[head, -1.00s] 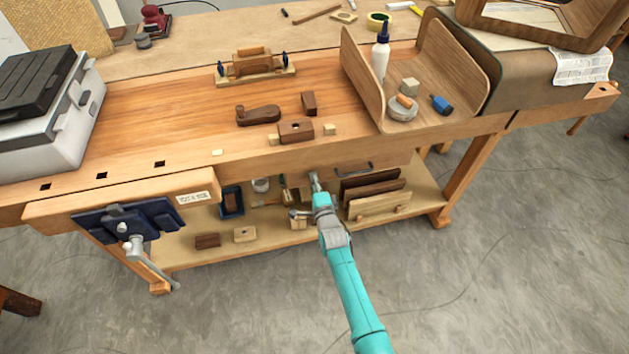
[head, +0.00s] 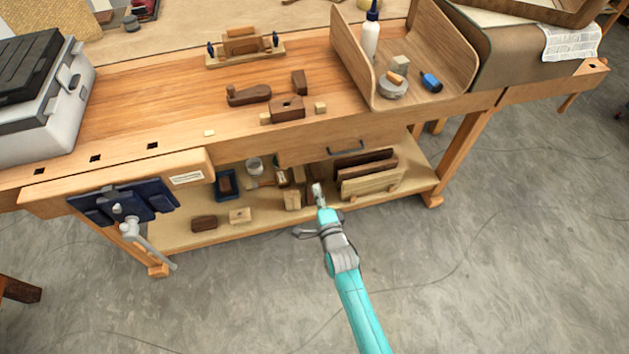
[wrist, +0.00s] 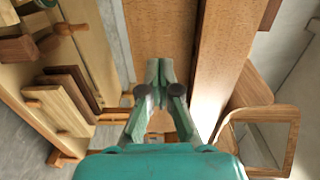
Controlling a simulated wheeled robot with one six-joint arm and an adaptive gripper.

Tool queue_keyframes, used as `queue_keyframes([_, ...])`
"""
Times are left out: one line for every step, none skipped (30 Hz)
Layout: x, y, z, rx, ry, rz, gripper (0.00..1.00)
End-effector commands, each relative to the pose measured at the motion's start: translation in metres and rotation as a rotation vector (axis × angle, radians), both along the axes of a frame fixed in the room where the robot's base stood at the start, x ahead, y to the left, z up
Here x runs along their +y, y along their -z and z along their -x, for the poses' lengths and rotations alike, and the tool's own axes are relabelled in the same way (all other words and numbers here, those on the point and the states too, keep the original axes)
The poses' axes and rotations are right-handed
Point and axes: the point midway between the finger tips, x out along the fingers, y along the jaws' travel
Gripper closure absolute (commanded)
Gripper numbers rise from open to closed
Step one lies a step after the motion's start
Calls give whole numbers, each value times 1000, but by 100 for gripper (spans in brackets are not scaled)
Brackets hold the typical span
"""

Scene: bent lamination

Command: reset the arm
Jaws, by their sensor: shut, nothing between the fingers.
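My teal arm reaches up from the bottom of the head view. My gripper (head: 318,193) is at its end, in front of the workbench (head: 180,100) and over the picture of its lower shelf (head: 270,219). In the wrist view, the two fingers of my gripper (wrist: 160,68) meet at their tips, shut and empty. No object is held. Its exact gap to the bench and shelf is hard to tell.
Dark and light boards (head: 368,176) stand in a rack on the shelf, right of my gripper. Wooden blocks (head: 240,215) lie to its left. A drawer handle (head: 346,147) sticks out above. A blue vise (head: 125,202) juts out at left. The floor (head: 480,280) is clear.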

Motion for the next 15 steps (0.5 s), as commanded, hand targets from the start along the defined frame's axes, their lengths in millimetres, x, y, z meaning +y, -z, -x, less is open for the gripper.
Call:
queue_keyframes([0,0,2,0,0,0,100])
queue_keyframes([0,0,2,-1,0,0,100])
queue_keyframes([-1,-1,3,-1,0,0,100])
queue_keyframes([-1,-1,3,-1,0,0,100])
queue_keyframes([-1,-1,3,-1,0,0,100])
queue_keyframes([-1,-1,3,-1,0,0,100])
queue_keyframes([-1,-1,3,-1,0,0,100])
queue_keyframes([-1,-1,3,-1,0,0,100])
queue_keyframes([-1,0,4,0,0,1,100])
queue_keyframes([-2,0,5,0,1,4,100])
queue_keyframes([-3,1,7,0,2,9,100])
queue_keyframes([-6,4,13,0,4,22,100])
queue_keyframes([-9,6,18,0,6,35,100])
queue_keyframes([-13,8,25,0,9,51,100])
queue_keyframes([-19,12,36,-1,13,80,100])
